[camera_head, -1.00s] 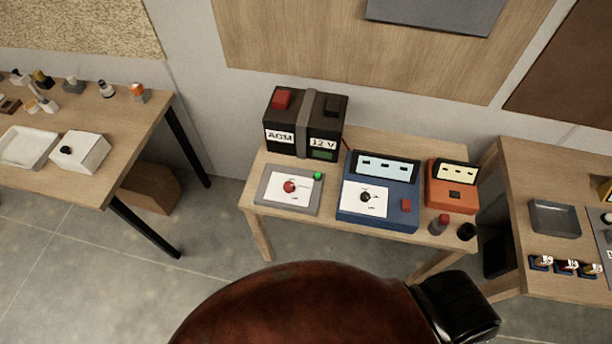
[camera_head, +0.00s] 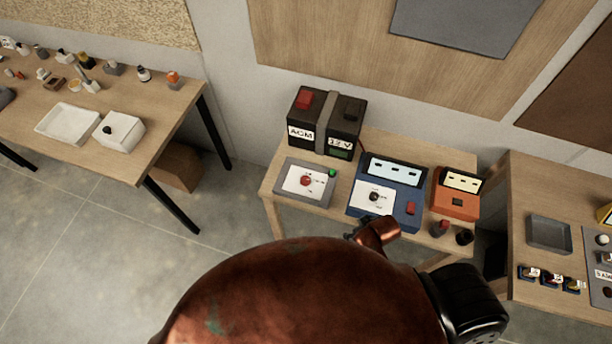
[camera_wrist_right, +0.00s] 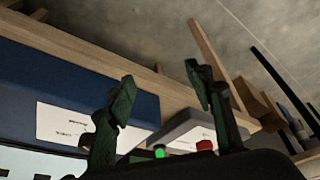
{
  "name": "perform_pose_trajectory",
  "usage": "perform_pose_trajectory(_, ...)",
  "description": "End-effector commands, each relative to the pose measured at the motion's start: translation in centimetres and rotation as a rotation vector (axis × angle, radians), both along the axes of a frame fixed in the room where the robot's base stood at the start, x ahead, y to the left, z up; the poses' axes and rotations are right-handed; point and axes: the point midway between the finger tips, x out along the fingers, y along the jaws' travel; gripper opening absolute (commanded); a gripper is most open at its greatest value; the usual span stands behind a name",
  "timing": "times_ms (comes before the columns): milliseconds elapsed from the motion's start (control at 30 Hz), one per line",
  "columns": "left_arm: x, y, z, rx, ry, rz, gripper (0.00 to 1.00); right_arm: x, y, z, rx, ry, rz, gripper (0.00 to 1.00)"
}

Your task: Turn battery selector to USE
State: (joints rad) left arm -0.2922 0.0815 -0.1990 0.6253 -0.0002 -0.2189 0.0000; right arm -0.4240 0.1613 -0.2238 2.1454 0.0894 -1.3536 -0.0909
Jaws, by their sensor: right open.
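A grey panel (camera_head: 290,192) with a white plate, a round red knob (camera_head: 306,181) and a green button (camera_head: 332,173) lies on the middle table. I take it for the battery selector; its lettering is too small to read. In the right wrist view, the red knob (camera_wrist_right: 205,146) and green button (camera_wrist_right: 159,152) show low between and beside the fingers. My right gripper (camera_wrist_right: 160,88) is open and empty, apart from the knob. My left gripper is not in view.
A black battery (camera_head: 323,125) stands behind the panel. A blue unit (camera_head: 404,213) with a dark knob and an orange unit (camera_head: 455,204) stand to the right, with small red and black parts in front.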

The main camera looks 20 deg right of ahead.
Motion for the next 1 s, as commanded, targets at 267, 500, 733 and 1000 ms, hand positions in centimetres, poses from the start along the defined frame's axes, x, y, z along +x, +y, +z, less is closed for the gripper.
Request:
perform_pose_trajectory(267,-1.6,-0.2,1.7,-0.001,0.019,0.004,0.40,3.0,5.5,8.9,0.032,-0.077,0.228,0.48)
perform_pose_trajectory(500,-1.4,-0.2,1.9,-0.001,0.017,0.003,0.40,6.3,12.4,10.2,0.054,-0.130,0.520,0.48)
perform_pose_trajectory(733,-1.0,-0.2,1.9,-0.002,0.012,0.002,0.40,8.9,19.3,10.1,0.048,-0.173,0.849,0.48)
perform_pose_trajectory(1000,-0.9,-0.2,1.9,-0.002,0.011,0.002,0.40,11.8,26.1,7.7,-0.055,-0.175,1.435,0.48)
